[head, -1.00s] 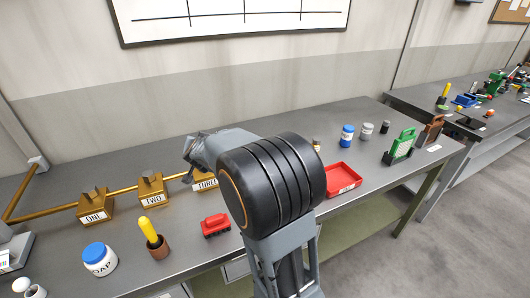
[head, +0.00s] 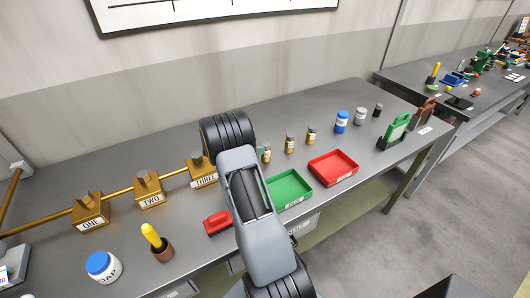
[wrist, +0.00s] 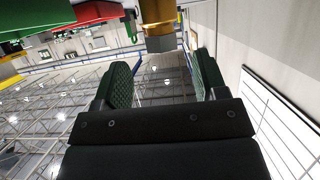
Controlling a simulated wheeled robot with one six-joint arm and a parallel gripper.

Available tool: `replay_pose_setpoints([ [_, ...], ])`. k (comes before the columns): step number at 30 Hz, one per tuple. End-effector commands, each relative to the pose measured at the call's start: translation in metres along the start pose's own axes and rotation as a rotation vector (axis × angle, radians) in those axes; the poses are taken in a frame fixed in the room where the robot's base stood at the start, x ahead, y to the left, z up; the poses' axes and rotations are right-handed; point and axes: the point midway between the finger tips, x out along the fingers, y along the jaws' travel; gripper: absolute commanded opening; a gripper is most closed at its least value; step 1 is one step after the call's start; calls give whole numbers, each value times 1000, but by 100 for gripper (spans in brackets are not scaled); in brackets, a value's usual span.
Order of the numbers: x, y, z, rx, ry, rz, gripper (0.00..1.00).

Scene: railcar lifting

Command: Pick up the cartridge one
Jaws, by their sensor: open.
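In the head view, my arm hides the gripper.
Gold blocks marked ONE (head: 90,212), TWO (head: 149,190) and THREE (head: 203,172) sit along a pipe. A green tray (head: 291,203) and red tray (head: 333,182) lie near the bottles. A red object (head: 217,222) and a brown pot (head: 160,250) stand near the front edge.

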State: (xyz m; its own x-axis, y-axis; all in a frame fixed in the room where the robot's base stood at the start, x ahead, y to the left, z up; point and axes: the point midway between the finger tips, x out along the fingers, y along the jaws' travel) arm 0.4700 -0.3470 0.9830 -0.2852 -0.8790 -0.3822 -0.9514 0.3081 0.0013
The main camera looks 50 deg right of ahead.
Motion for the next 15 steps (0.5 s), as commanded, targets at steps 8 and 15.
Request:
replay_pose_setpoints([
  [8,34,-2,-2,0,-1,1,66],
  [15,44,-3,0,-1,-1,-6,66],
])
